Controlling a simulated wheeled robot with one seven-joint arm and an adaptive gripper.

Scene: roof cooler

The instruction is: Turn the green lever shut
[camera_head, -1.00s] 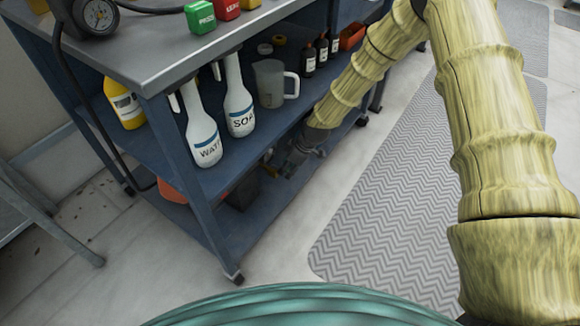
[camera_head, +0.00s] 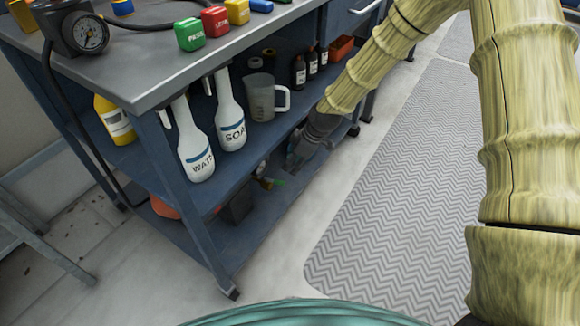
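A small green piece (camera_head: 273,183), which looks like the green lever, shows low under the blue bench beside small brass-coloured fittings (camera_head: 260,170). It is too small to tell which way the lever is set. My gripper (camera_head: 292,163) is at the bench's lower opening, just up and right of the green piece, with a gap seeming to show between them. The gripper is dark and small against the shadow, so its finger opening is unclear. My yellow arm comes down to it from the upper right.
The blue bench (camera_head: 190,215) has shelf edges and legs close to my gripper. White WATER (camera_head: 196,150) and SOAP (camera_head: 231,125) bottles and a jug (camera_head: 262,100) stand on the middle shelf. A dark box (camera_head: 238,205) sits below. The grey mat (camera_head: 390,210) is clear.

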